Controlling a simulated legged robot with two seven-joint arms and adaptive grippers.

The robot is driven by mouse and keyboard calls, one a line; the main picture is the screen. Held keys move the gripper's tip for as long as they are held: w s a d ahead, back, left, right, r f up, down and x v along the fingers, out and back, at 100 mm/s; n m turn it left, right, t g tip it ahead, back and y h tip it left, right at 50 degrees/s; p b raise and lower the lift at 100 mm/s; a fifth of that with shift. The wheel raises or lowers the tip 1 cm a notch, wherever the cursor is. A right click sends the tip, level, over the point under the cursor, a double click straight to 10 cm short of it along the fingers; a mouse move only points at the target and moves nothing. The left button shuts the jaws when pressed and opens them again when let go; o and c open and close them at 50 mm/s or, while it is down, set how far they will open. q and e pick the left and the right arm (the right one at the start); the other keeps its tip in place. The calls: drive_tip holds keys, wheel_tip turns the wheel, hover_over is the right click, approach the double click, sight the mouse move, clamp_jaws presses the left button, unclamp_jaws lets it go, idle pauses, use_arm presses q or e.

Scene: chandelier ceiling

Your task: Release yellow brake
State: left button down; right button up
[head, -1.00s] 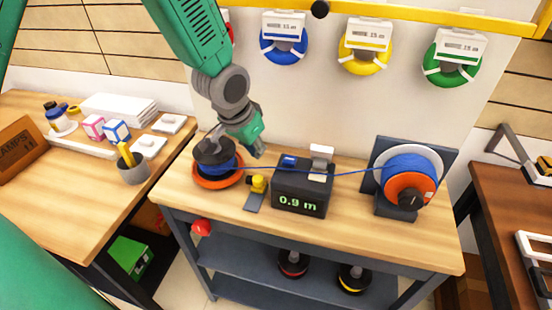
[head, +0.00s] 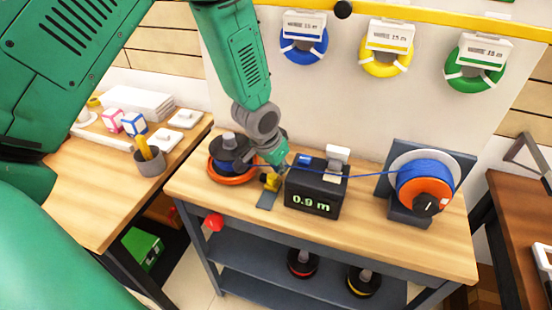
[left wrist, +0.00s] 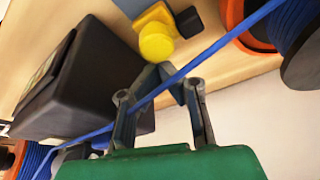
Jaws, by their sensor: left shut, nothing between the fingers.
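The yellow brake (head: 271,181) sits on the bench between the left spool and the dark meter box. It has a round yellow knob and a dark base plate. It also shows at the top of the left wrist view (left wrist: 157,40). My left gripper (head: 280,169) is at the brake, its fingertips shut with nothing between them. In the left wrist view the fingertips (left wrist: 166,72) are close to the yellow knob; I cannot tell whether they touch. The blue cable (left wrist: 190,68) crosses by the fingers. My right gripper is not in view.
The meter box (head: 313,192) reading 0.9 m stands just right of the brake. An orange-rimmed spool (head: 232,180) is to the left, and a blue cable reel (head: 425,185) to the right. The blue cable runs between them above the bench. The bench's front strip is clear.

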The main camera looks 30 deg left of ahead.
sight(277, 188)
use_arm(q)
drive_tip(key=shift+w+f, duration=0.2)
drive_tip(key=shift+f, duration=0.35)
drive_tip(key=shift+s, duration=0.15)
drive_tip(key=s, duration=0.2)
drive_tip(key=s+d, duration=0.1)
drive_tip(key=shift+s+r+p, duration=0.1)
drive_tip(key=shift+s+p, duration=0.3)
